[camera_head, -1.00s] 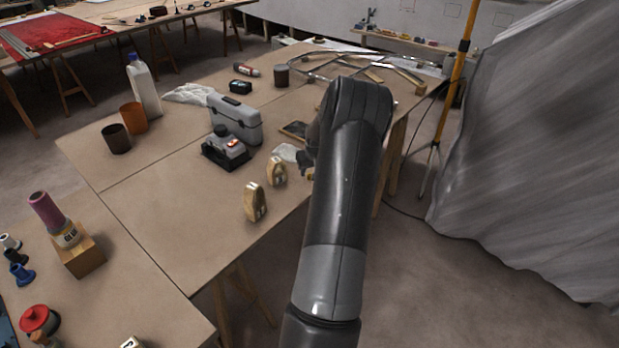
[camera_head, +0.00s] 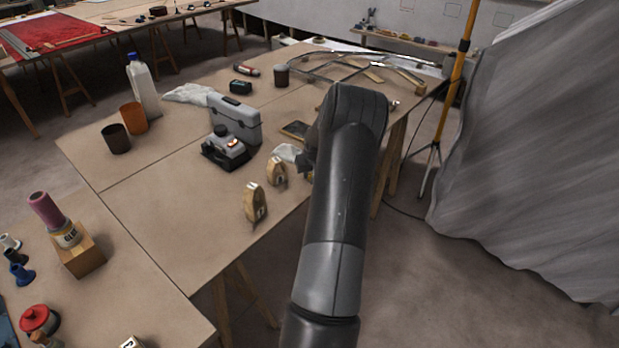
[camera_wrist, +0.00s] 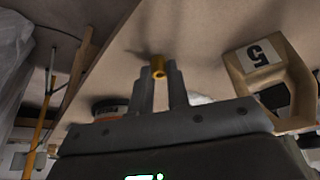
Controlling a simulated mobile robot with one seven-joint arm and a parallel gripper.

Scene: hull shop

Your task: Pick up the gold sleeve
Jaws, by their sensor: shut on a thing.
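The gold sleeve (camera_wrist: 158,66) is a small golden tube in the wrist view, just above the picture's middle. My gripper (camera_wrist: 160,77) is shut on it, with one dark finger on each side and the sleeve between the tips. The tan tabletop lies behind it; I cannot tell how much gap there is between sleeve and table. In the head view my own arm covers the sleeve and most of the gripper.
In the head view, wooden pieces (camera_head: 255,203), a battery-like device (camera_head: 225,149) and a grey toolbox (camera_head: 236,118) stand on the table (camera_head: 200,215). A grey sheet (camera_head: 540,150) hangs at right.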

